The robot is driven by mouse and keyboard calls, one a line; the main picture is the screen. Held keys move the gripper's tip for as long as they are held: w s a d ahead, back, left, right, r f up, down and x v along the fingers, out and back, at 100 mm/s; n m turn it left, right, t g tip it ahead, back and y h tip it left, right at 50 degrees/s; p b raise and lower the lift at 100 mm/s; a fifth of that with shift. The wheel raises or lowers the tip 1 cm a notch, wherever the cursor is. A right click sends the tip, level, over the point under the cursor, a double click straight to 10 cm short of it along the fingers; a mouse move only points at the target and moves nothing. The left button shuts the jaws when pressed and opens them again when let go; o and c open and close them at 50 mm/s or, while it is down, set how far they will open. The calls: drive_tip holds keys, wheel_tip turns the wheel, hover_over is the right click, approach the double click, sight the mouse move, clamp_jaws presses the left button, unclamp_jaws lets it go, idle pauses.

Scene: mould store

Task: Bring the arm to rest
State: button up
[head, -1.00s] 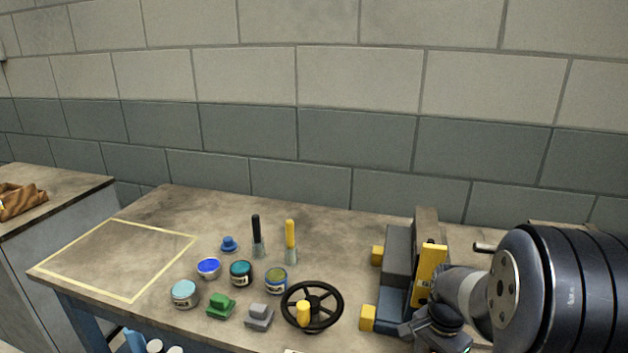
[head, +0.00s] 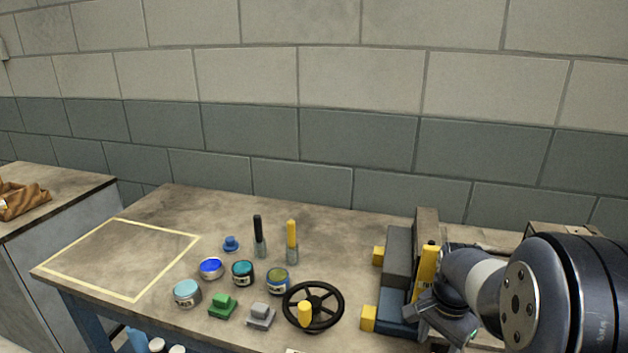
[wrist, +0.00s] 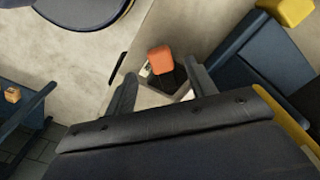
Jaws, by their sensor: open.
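My gripper (head: 442,322) is at the lower right of the head view, close to the right side of a blue and grey machine (head: 397,315) with yellow parts. My dark arm fills the right edge of that view. In the wrist view my gripper (wrist: 162,78) shows two black fingers spread apart. A small orange block-like thing (wrist: 160,59) shows beyond and between them, and no contact with it can be seen. Nothing is seen held.
The bench (head: 165,215) carries several paint tins, two brushes, a green and a grey block, and a black handwheel (head: 313,306) left of the machine. A yellow-outlined area (head: 117,260) at left is empty. A block wall stands behind.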

wheel_tip(320, 180, up, 6)
wheel_tip(320, 180, down, 11)
drive_tip(key=shift+f+b, duration=0.2)
drive_tip(key=shift+b, duration=0.5)
drive_tip(key=shift+s+d+r+n, duration=0.1)
drive_tip(key=shift+r+n, duration=0.05)
drive_tip(key=shift+n, duration=0.15)
drive_tip(key=shift+s+d+r+n+b, duration=0.1)
drive_tip(key=shift+s+d+n+b, duration=0.2)
drive_tip(key=shift+n, duration=0.6)
drive_tip(key=shift+s, duration=0.15)
